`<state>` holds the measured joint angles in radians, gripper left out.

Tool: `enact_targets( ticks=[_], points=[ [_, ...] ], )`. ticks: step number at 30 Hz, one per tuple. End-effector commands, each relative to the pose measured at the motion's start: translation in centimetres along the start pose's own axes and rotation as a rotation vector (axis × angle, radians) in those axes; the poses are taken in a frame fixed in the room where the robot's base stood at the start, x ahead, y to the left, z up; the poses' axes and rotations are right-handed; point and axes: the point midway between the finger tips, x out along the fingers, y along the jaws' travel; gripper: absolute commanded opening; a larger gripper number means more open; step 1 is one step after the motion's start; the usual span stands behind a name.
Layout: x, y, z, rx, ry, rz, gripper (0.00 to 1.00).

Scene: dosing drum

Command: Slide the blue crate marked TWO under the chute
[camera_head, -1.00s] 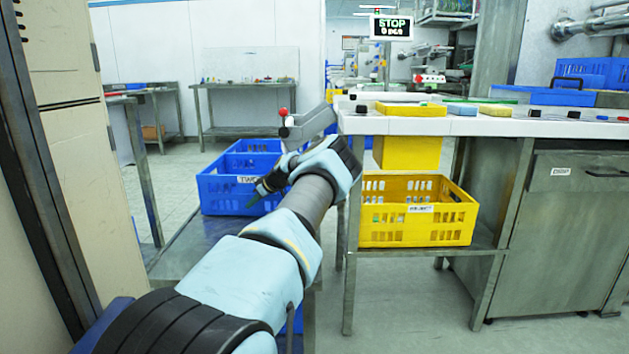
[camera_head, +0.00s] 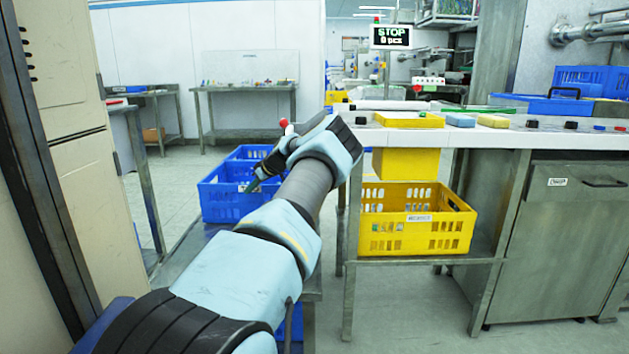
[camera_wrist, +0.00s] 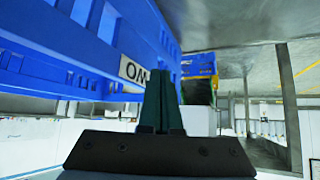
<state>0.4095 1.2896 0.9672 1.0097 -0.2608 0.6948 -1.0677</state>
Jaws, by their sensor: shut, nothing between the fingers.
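The blue crate (camera_head: 222,204) stands on a low metal bench left of the worktable. Its label, ending in "WO", shows upside down in the wrist view, where the crate wall (camera_wrist: 60,62) fills the upper left. My gripper (camera_head: 251,186) is shut and empty at the crate's label side, partly hiding it. In the wrist view its dark green fingers (camera_wrist: 161,80) are together beside the label; I cannot tell whether they touch the crate. A yellow chute-like box (camera_head: 406,164) hangs under the worktable, above a labelled yellow crate (camera_head: 415,240) on the shelf.
Another blue crate (camera_head: 250,152) appears behind the first one. The worktable (camera_head: 470,137) and its legs stand right of my arm. A tall cabinet (camera_head: 70,170) closes off the left.

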Motion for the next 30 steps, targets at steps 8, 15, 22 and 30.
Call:
enact_targets(
  ticks=[8,15,22,30],
  points=[
    [-2.1,0.0,-2.1,-0.001,0.0,0.001,0.0],
    [-3.3,0.0,-3.4,-0.001,0.0,0.0,0.0],
    [-3.4,0.0,-3.5,0.0,0.0,0.0,0.0],
    [-3.6,-0.7,-3.1,-0.002,-0.001,-0.001,0.0]
  ],
)
